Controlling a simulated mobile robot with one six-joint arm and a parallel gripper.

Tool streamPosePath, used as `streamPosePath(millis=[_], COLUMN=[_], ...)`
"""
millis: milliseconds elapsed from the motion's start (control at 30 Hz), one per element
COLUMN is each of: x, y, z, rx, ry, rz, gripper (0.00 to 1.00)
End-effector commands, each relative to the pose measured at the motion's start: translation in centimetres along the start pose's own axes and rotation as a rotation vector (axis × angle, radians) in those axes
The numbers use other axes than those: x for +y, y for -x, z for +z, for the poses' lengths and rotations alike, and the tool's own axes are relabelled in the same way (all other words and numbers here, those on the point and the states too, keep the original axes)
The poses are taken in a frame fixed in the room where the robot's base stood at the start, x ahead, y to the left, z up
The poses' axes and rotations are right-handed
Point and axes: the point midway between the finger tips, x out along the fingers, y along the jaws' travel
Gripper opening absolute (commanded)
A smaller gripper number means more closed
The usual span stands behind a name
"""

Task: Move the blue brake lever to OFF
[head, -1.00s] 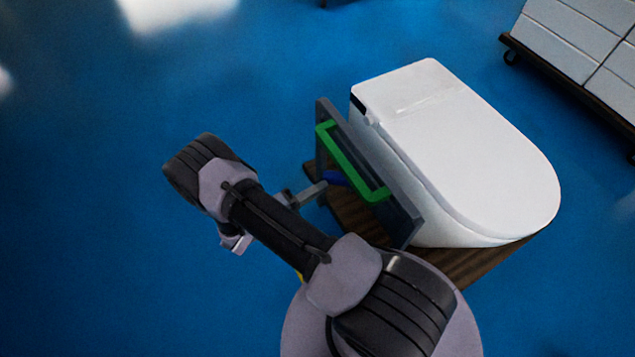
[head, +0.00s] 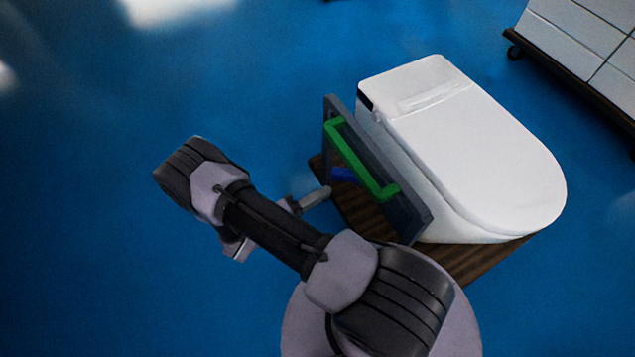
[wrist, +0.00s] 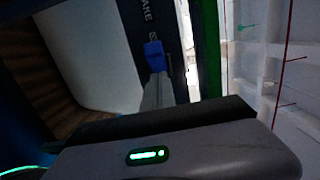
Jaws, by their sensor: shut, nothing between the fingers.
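The blue brake lever (head: 345,175) sits on the dark panel (head: 411,213) at the toilet's left side, below a green bar handle (head: 362,163). The lever also shows in the wrist view (wrist: 153,53), beside white lettering that ends in "AKE". My gripper (head: 326,192) is shut and empty, with its tip just left of and below the lever in the head view. In the wrist view the closed fingers (wrist: 157,90) point at the lever's near end. I cannot tell whether they touch it. The OFF mark is not readable.
A white toilet (head: 470,140) stands on a brown wooden base (head: 485,261) right of the panel. A rack of white boxes (head: 580,40) is at the upper right. The blue floor to the left is clear.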

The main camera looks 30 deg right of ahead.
Motion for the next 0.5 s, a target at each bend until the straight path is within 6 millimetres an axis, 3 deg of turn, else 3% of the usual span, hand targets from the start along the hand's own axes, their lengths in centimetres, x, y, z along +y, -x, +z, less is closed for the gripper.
streamPosePath(millis=[300, 500], x=[0.0, 0.0], y=[6.5, 8.7], z=[3.0, 4.1], rx=[-0.001, 0.0], ry=[-0.002, -0.001], rz=[0.0, -0.001], gripper=[0.0, 0.0])
